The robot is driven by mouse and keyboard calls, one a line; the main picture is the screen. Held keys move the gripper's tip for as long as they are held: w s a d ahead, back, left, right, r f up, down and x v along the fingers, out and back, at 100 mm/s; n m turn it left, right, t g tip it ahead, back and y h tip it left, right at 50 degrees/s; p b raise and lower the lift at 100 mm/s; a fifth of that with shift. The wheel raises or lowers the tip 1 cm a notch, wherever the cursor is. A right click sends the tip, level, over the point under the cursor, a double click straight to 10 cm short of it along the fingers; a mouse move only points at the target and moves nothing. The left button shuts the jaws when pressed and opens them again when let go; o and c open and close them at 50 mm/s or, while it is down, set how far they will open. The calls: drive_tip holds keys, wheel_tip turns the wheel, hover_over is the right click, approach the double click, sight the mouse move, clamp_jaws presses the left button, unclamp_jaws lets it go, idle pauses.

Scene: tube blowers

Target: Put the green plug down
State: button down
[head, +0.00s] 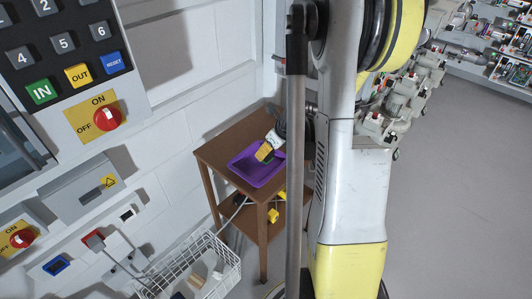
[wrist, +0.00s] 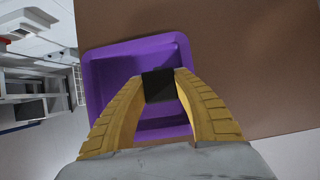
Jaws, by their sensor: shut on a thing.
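A purple tray (head: 241,173) lies on the brown wooden table. My gripper (head: 265,154) points down over the tray. In the wrist view my gripper (wrist: 160,87) has its two yellow fingers closed around a small dark piece (wrist: 158,84). The piece looks nearly black there, and no clear green shows, but it is the only thing between the fingertips. The tray's rim (wrist: 92,88) and floor show around and behind the fingers. Whether the held piece touches the tray floor cannot be told.
The brown table (head: 214,153) has a lower shelf with yellow things (head: 22,238) near it partly hidden. A white wire basket (head: 200,262) stands in front left. A wall panel with a keypad (head: 62,55) and red switches is at left. Grey floor (head: 450,180) is clear at right.

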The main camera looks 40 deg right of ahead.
drive_tip(key=shift+f, duration=0.1)
drive_tip(key=c, duration=1.1)
unclamp_jaws()
drive_tip(key=shift+o, duration=0.2)
